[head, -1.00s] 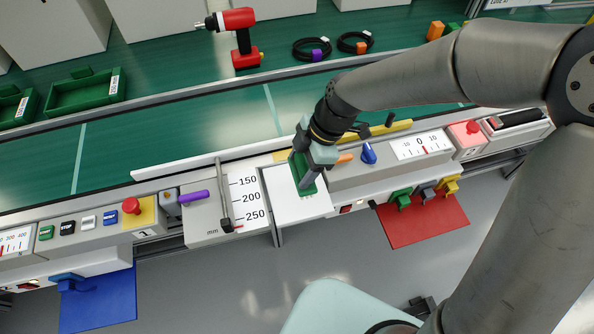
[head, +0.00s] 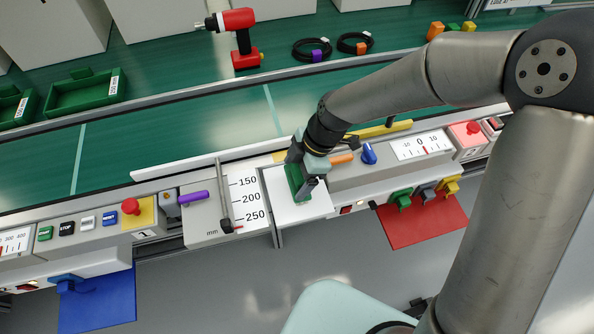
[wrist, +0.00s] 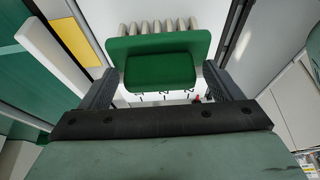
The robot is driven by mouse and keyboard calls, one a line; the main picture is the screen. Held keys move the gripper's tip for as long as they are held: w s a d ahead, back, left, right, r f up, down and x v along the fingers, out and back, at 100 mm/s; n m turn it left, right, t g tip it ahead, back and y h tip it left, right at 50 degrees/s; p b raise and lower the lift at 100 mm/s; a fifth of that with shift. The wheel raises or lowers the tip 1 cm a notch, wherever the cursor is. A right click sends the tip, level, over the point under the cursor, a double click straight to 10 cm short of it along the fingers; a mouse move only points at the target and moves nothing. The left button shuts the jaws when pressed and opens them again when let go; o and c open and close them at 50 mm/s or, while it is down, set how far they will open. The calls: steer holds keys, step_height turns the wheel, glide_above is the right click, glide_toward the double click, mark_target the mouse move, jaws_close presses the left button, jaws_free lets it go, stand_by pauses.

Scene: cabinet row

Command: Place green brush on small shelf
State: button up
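The green brush (head: 293,180) is on or just above the small white shelf (head: 285,213), near its upper middle; exact contact is hard to tell. The gripper partly hides the brush in the head view.
A panel with a mm scale (head: 245,200) and a purple-handled lever (head: 193,197) adjoins the shelf on the left. A panel with an orange handle (head: 342,159) and blue knob (head: 369,153) is on the right. A red board (head: 425,220) hangs lower right.

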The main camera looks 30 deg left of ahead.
steer(key=v, duration=1.2)
steer(key=s+d+m+t+h, duration=0.1)
steer(key=s+d+m, duration=0.1)
steer(key=d+m, duration=0.6)
steer(key=s+d+r+m+t+h, duration=0.1)
steer(key=s+d+m, duration=0.2)
steer(key=d+m, duration=0.6)
steer(key=s+d+r+m+t+h, duration=0.1)
steer(key=s+d+m, duration=0.2)
steer(key=d+m, duration=0.6)
steer(key=d, duration=0.4)
steer(key=shift+d+r+t+p, duration=0.25)
steer(key=shift+t+p, duration=0.05)
steer(key=shift+s, duration=0.1)
